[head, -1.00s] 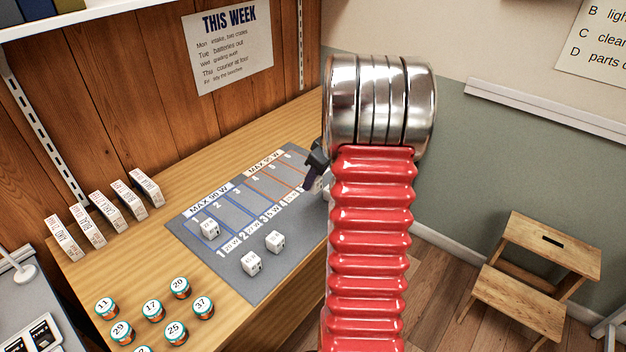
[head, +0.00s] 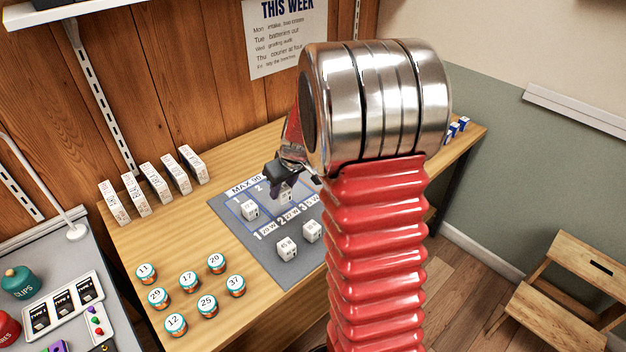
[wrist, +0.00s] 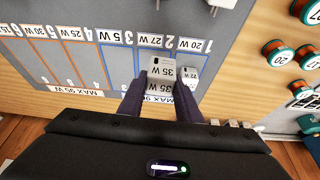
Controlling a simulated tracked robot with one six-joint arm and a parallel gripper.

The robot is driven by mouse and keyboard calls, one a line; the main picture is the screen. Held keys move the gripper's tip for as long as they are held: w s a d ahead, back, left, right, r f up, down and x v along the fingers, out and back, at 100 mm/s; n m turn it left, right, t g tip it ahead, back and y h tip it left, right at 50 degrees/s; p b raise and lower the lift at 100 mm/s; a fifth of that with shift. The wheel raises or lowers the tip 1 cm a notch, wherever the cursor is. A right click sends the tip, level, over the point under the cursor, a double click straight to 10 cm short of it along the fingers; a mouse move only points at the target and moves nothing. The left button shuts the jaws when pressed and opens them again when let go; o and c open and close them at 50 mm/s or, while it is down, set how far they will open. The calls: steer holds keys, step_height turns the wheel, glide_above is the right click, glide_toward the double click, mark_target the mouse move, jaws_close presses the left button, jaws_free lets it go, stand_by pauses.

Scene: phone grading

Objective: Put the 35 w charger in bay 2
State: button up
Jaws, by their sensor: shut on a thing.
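My gripper (wrist: 160,84) is shut on a white charger marked 35 W (wrist: 160,70) in the wrist view. In the head view my gripper (head: 283,173) has the held charger (head: 285,195) under it, over the bay 2 strip of the grey mat (head: 283,272). I cannot tell whether the charger touches the mat. The bay 2 label, with 27 W beside it (wrist: 150,40), shows in the wrist view. Another white charger stands in bay 1 (head: 250,210), close beside the held one. It also shows in the wrist view (wrist: 188,75).
Two more white chargers, one (head: 287,250) marked 45 W and another (head: 312,231), stand on the mat's front part. Several numbered round tins (head: 207,306) stand left of the mat. White boxes (head: 155,181) line the back. My arm hides the mat's right side in the head view.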

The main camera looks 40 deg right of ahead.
steer(key=w+a, duration=0.1)
steer(key=a, duration=1.9)
steer(key=shift+w+a, duration=0.1)
